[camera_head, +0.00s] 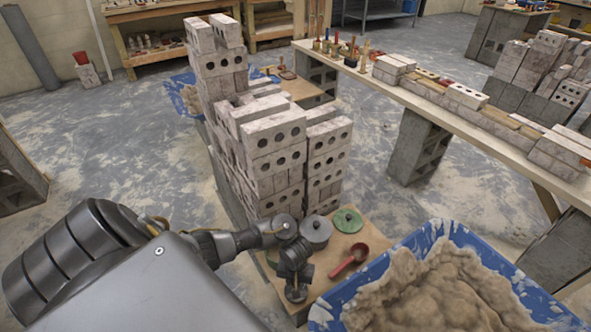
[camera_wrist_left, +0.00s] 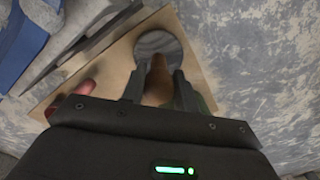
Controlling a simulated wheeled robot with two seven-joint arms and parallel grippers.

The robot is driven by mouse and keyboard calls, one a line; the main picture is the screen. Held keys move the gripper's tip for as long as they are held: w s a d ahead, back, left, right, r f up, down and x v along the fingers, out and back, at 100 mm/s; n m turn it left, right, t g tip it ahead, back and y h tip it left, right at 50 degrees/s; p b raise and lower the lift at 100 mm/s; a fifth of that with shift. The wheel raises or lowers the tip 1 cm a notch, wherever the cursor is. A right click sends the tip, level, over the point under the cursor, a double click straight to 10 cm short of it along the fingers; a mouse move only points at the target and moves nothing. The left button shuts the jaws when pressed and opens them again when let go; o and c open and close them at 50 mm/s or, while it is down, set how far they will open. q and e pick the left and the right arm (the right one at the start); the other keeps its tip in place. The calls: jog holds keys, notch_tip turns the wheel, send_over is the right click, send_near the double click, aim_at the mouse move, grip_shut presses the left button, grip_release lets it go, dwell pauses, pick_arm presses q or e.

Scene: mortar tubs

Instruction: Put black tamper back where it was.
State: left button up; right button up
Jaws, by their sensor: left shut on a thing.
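My left gripper (camera_head: 295,279) reaches down over the front part of a wooden board (camera_head: 375,243). In the left wrist view, my left gripper (camera_wrist_left: 160,88) is shut on the brown handle of the black tamper (camera_wrist_left: 155,42), whose round dark grey plate shows beyond the fingertips, over the board near its corner. In the head view the tamper (camera_head: 296,294) is mostly hidden by the gripper. I cannot tell whether its plate touches the board. My right gripper is in neither view.
A grey round disc (camera_head: 316,229), a green disc (camera_head: 348,219) and a red scoop (camera_head: 350,260) lie on the board. A blue tub (camera_head: 440,235) of mortar stands right of it. A tall brick stack (camera_head: 275,150) rises behind. A long bench (camera_head: 440,88) holds bricks and tools.

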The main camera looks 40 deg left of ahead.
pick_arm(q)
jog(key=shift+f, duration=0.25)
jog(key=shift+f, duration=0.1)
jog(key=o, duration=0.9)
jog(key=shift+f, duration=0.15)
jog(key=r+p, duration=0.2)
jog(key=p, duration=0.1)
jog(key=r+p, duration=0.3)
jog(key=shift+d+r, duration=0.2)
jog(key=shift+r, duration=0.1)
notch_tip(320, 180, up, 4)
jog(key=p, duration=0.5)
jog(key=shift+f, duration=0.1)
notch_tip(320, 180, up, 4)
jog(key=p, duration=0.4)
jog(key=shift+f+p, duration=0.25)
jog(key=shift+p, duration=0.15)
